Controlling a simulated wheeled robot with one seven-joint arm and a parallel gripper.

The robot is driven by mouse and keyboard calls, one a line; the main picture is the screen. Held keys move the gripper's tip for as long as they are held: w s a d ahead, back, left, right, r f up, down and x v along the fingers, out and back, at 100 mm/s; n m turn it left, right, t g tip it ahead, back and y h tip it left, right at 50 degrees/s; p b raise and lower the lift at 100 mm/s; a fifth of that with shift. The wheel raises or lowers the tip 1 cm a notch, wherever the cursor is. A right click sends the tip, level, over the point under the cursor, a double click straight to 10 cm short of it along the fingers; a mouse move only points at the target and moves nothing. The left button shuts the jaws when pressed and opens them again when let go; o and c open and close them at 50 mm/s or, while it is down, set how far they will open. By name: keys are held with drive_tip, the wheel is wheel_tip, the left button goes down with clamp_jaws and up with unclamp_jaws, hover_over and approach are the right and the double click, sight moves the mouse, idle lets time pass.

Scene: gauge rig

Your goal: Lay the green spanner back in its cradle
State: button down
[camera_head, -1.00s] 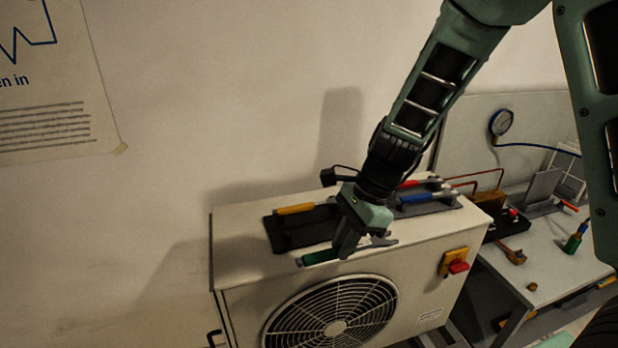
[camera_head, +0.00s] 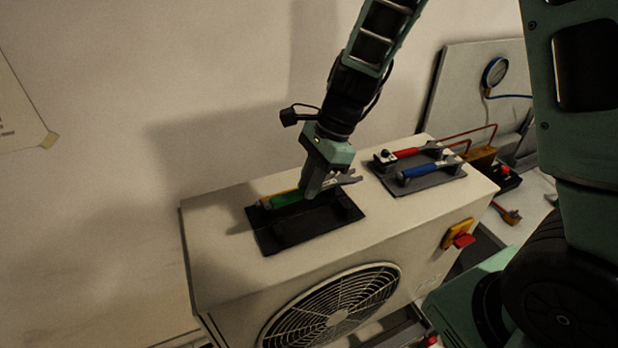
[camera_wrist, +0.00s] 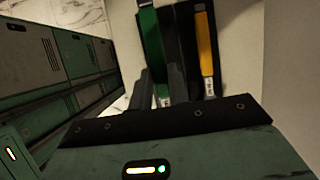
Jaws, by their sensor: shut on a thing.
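The green spanner is held in my gripper (camera_head: 310,192), which is shut on it. Its green handle (camera_head: 286,200) sticks out left and its grey jaw end (camera_head: 346,180) right. The handle also shows in the wrist view (camera_wrist: 149,38). In the head view the spanner overlaps the back of the black cradle (camera_head: 300,241) on the white unit; its height above it is hard to tell. The yellow-handled spanner (camera_wrist: 206,42) lies in the cradle, beside and apart from the green handle in the wrist view; the green one mostly hides it in the head view. The cradle's front place looks empty.
A second dark cradle (camera_head: 437,183) holds a red-handled spanner (camera_head: 407,153) and a blue-handled one (camera_head: 428,171) to the right. A yellow and red switch (camera_head: 458,234) juts from the unit's front. The unit's top (camera_head: 215,235) is clear at the left.

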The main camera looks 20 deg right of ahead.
drive_tip(key=shift+f+b, duration=2.15)
drive_tip(key=shift+f, duration=0.55)
drive_tip(key=shift+f+b, duration=0.4)
drive_tip(key=shift+f, duration=0.4)
drive_tip(key=c, duration=1.3)
unclamp_jaws()
drive_tip(key=shift+o, duration=0.2)
drive_tip(key=b+v, duration=0.1)
drive_tip(key=v, duration=1.6)
drive_tip(key=shift+r+b, duration=0.25)
drive_tip(key=shift+b, duration=0.1)
